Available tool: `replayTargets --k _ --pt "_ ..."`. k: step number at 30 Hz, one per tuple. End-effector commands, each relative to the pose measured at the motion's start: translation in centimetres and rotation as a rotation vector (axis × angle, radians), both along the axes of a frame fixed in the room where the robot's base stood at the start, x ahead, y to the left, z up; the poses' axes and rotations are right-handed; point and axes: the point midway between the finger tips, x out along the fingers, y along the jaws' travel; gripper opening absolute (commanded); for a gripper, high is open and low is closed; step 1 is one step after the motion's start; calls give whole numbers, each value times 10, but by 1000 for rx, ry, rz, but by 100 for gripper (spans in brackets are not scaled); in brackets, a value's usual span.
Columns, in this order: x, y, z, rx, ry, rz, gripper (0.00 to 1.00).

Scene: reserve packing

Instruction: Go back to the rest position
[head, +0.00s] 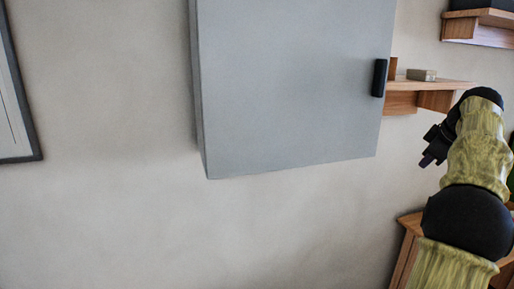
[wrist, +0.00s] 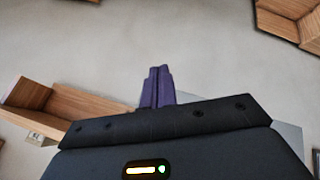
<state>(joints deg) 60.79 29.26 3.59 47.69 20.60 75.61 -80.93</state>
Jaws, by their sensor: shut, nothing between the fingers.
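My gripper (wrist: 158,72) is in the wrist view, with its two purple fingers shut together and nothing between them. In the head view my gripper (head: 427,160) shows small and partly hidden at the end of my arm, to the right of and a little below the grey cabinet. The fingers point at bare wall in the wrist view and touch no object there.
A grey wall cabinet (head: 290,85) with a black handle (head: 379,78) is closed. A wooden shelf (head: 432,86) beside it bears a small box (head: 421,75). Another shelf (head: 480,27) is at upper right, wooden furniture (head: 409,226) below. The wall lower left is clear.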

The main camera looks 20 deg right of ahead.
Motion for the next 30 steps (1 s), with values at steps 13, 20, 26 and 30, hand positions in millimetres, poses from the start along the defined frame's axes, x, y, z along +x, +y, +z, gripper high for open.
replayTargets --k 13,20,26,30 --pt "56 77 -68 124 47 -73 0" --pt "85 166 -137 212 105 -146 0" --pt "84 245 -198 265 157 -210 0" --pt "70 300 -240 291 193 -248 0"
